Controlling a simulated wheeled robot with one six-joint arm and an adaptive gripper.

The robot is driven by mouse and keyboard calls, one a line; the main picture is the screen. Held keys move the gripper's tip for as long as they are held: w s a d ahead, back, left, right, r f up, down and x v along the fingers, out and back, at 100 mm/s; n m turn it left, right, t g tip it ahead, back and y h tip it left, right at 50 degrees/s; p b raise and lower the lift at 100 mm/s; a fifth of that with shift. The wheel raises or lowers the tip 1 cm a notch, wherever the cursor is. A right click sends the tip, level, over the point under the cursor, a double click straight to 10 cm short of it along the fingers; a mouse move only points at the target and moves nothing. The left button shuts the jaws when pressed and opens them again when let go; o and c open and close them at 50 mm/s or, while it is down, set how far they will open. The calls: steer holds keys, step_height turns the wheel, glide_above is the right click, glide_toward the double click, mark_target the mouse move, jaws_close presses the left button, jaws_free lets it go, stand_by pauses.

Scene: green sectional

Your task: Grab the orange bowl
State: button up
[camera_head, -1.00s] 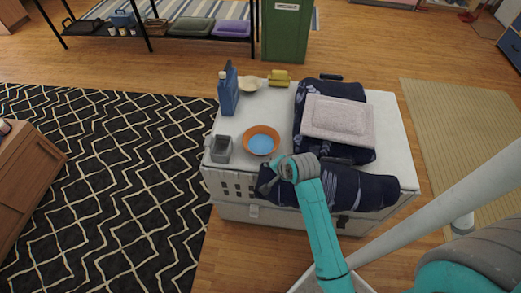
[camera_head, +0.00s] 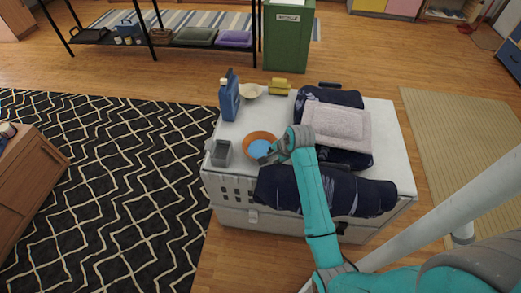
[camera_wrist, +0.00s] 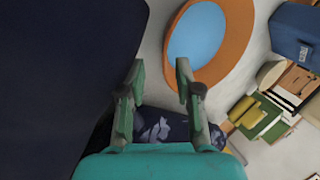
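The orange bowl (camera_head: 248,138) with a light blue inside sits on the white crate top, near its left front part. My gripper (camera_head: 270,155) is over the bowl's right front side and covers part of it. In the wrist view the bowl (camera_wrist: 240,45) shows at the upper right, just beyond the right fingertip. My gripper there (camera_wrist: 160,72) has its two fingers apart with nothing between them. I cannot tell whether a fingertip touches the rim.
A grey square cup (camera_head: 220,153) stands left of the bowl. A blue bottle (camera_head: 229,97), a cream bowl (camera_head: 250,90) and a yellow item (camera_head: 279,87) are behind. Dark folded cloth (camera_head: 352,194) lies in front, and a light cushion (camera_head: 337,124) lies on dark fabric at right.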

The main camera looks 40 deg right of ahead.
mark_target(261, 149)
steer(key=shift+w+d+x, duration=0.15)
steer(key=shift+d+x, duration=0.05)
steer(key=shift+x, duration=1.1)
steer(key=shift+w+d+x, duration=0.15)
steer(key=shift+x, duration=1.15)
steer(key=shift+r, duration=0.2)
jaws_close()
